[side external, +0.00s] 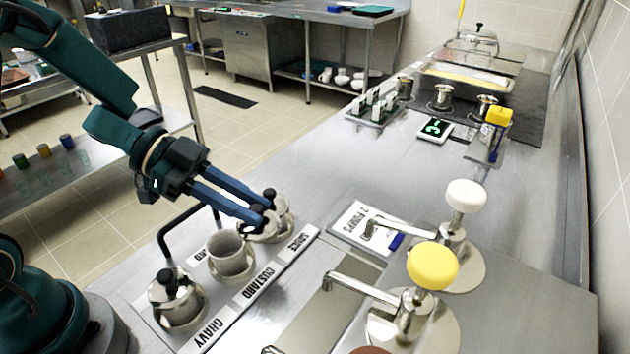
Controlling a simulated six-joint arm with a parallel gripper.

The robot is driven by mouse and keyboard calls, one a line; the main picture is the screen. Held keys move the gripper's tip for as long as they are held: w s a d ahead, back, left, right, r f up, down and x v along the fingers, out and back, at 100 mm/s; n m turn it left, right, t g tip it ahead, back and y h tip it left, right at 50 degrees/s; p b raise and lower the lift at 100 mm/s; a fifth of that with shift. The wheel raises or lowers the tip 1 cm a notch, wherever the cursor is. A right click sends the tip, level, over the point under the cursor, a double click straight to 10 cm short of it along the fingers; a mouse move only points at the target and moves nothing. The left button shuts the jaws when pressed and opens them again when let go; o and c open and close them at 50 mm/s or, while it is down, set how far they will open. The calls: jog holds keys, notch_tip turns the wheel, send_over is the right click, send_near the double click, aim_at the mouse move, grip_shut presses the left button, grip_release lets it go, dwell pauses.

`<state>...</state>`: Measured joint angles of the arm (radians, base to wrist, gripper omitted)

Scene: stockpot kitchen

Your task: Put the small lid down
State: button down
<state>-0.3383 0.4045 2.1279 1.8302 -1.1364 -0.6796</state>
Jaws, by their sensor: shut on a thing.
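My gripper (264,213) has its blue fingers shut, with dark fingertips, at the far pot of the row. It seems to hold the small lid (262,236), a shiny metal piece right under the fingertips. The fingers hide its handle, and it overlaps the far pot (286,222) in this view, so I cannot tell whether they touch. A black knob (269,193) stands just behind the fingertips. The middle pot (230,258), by the CUSTARD label, is open at the top. The near pot (180,306), by the GRAVY label, wears a shiny lid with a black knob (167,279).
A black bent bar (166,240) rises beside the pots. Pump dispensers with a yellow top (432,265) and a white top (466,196) stand to the right. A label card (358,226) lies between.

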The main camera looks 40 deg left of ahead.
jog(key=w+a+r+n+t+y, duration=0.25)
jog(key=w+a+n+t, duration=0.2)
jog(key=w+a, duration=0.9)
jog(key=shift+g, duration=0.35)
jog(key=w+d+f, duration=0.1)
jog(key=d+f, duration=0.1)
jog(key=w+d+f, duration=0.1)
jog(key=d+f, duration=0.4)
jog(key=d, duration=0.1)
jog(key=shift+w+f, duration=0.2)
jog(key=shift+w, duration=0.2)
jog(key=shift+f, duration=2)
jog(key=shift+f, duration=0.1)
jog(key=c, duration=0.7)
grip_release()
